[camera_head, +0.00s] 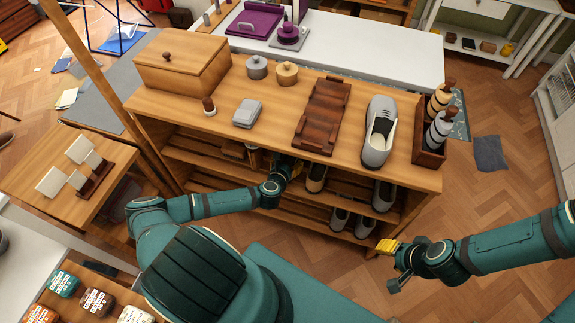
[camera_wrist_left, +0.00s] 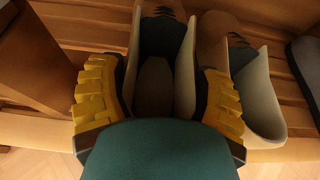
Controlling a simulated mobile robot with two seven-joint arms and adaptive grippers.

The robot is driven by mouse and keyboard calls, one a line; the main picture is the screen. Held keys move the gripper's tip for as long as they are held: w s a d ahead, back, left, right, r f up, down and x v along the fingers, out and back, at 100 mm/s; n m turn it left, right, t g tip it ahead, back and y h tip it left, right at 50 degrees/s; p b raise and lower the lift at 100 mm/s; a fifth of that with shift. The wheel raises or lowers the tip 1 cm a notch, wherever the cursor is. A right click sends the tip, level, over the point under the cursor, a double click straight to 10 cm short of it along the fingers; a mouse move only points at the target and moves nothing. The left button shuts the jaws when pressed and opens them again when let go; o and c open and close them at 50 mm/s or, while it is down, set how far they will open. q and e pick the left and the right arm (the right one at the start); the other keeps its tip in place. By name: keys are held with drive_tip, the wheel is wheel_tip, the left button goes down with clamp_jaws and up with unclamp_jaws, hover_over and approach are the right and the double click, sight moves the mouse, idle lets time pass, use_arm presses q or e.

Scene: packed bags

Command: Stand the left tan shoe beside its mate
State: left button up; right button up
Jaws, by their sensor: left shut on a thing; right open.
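My left gripper (camera_head: 296,169) reaches into the upper shelf of the wooden rack. In the left wrist view its yellow fingers (camera_wrist_left: 158,98) are shut on the heel end of the left tan shoe (camera_wrist_left: 160,55), one on each side. That shoe looks upright; I cannot tell whether its sole touches the slats. Its mate (camera_wrist_left: 255,90) stands close on the right, and it also shows in the head view (camera_head: 317,176). The held shoe is mostly hidden by my gripper in the head view. My right gripper (camera_head: 391,266) is open and empty, right of the rack.
The slatted rack (camera_head: 235,133) has an upright panel left of the held shoe. A grey shoe (camera_head: 383,194) stands farther right on that shelf, with more shoes (camera_head: 350,222) below. On top are a wooden box (camera_head: 182,66), a dark brown rack (camera_head: 322,115) and a grey shoe (camera_head: 379,130).

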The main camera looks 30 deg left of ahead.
use_arm(q)
drive_tip(key=shift+f, duration=0.85)
drive_tip(key=o, duration=1.3)
